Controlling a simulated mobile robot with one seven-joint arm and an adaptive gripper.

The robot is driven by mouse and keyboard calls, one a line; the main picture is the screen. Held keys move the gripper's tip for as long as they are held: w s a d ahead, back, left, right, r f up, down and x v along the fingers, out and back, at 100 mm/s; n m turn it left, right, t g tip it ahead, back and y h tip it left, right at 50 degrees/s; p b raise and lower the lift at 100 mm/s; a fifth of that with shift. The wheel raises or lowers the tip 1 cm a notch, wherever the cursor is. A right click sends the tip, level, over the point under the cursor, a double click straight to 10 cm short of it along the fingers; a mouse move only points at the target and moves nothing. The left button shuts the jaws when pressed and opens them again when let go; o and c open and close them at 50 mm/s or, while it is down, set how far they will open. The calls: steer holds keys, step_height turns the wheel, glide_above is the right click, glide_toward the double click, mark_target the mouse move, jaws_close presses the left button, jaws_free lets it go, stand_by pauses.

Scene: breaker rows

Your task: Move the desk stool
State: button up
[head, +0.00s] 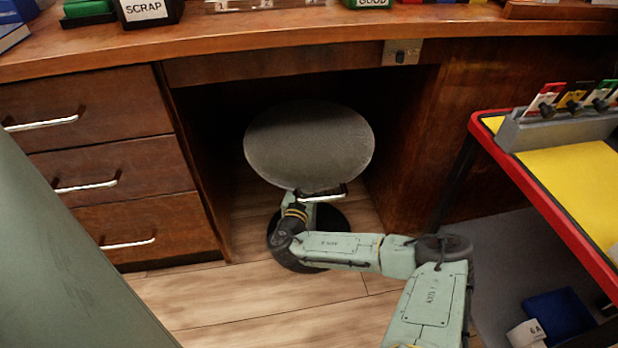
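The desk stool has a round grey seat (308,140) and stands in the dark knee space under the wooden desk. A short, pale metal bar with dark ends (323,196) shows at the seat's front edge. A round black base (338,220) is partly visible on the floor, behind my arm. My gripper (297,211) is at the front of the stool, just below the seat edge and close to the bar. Its fingers cannot be made out, so whether it touches or holds the bar does not show.
Wooden drawers (95,165) with metal handles flank the knee space on the left, and a wooden panel (500,95) on the right. A red-edged table with a yellow top (575,180) stands at right. A blue bin (560,315) lies below it. Bare plank floor (250,300) lies in front.

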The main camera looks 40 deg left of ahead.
jaws_close()
stand_by(0.5)
stand_by(0.3)
